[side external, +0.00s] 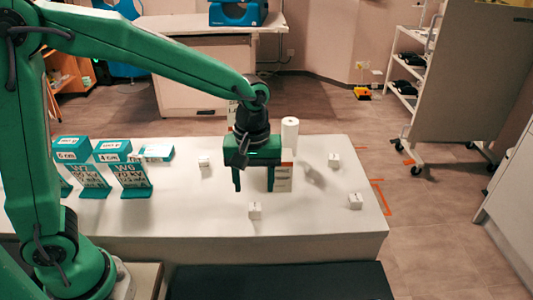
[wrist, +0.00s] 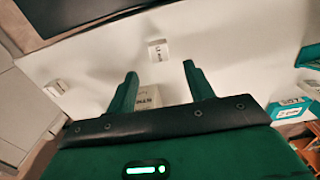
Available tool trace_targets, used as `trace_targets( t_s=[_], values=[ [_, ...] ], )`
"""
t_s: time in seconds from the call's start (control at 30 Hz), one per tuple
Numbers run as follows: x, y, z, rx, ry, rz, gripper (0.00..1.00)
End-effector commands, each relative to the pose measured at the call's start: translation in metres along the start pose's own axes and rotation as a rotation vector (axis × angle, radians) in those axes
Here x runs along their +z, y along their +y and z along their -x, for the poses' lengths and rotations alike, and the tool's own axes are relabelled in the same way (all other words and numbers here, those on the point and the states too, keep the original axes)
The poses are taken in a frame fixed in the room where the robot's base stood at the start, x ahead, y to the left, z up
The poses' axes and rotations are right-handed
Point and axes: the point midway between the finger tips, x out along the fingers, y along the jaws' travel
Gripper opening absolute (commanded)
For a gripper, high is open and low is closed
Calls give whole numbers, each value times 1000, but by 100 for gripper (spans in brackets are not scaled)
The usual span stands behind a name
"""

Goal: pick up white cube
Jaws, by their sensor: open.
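Several small white cubes with dark marks stand apart on the white table (side external: 180,220). One white cube (side external: 255,211) is near the front edge, just below my gripper's fingertips in the side view; it shows in the wrist view (wrist: 157,50) just beyond the fingertips. Others are at the right front (side external: 355,201), right back (side external: 334,160) and left back (side external: 204,161). The right front one seems to be the cube at left in the wrist view (wrist: 56,87). My gripper (side external: 254,189) points down above the table, open and empty; its two fingers show in the wrist view (wrist: 160,70).
A white-and-orange box (side external: 285,175) stands close behind my gripper, partly hidden. A white cylinder (side external: 290,134) is at the back. Teal boxes (side external: 112,150) and labelled stands (side external: 131,178) are on the left. A dark surface (side external: 285,282) lies beyond the front edge.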

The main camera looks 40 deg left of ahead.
Motion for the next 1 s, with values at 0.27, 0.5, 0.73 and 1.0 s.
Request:
trace_targets(
  t_s=[0.27,0.5,0.73,1.0],
  values=[
    [0,0,-17,-1,0,-1,53],
    [0,-1,-22,-2,-1,-1,53],
    [-1,0,-47,-4,-2,-1,53],
    [-1,0,-68,-2,-1,-1,53]
  ],
)
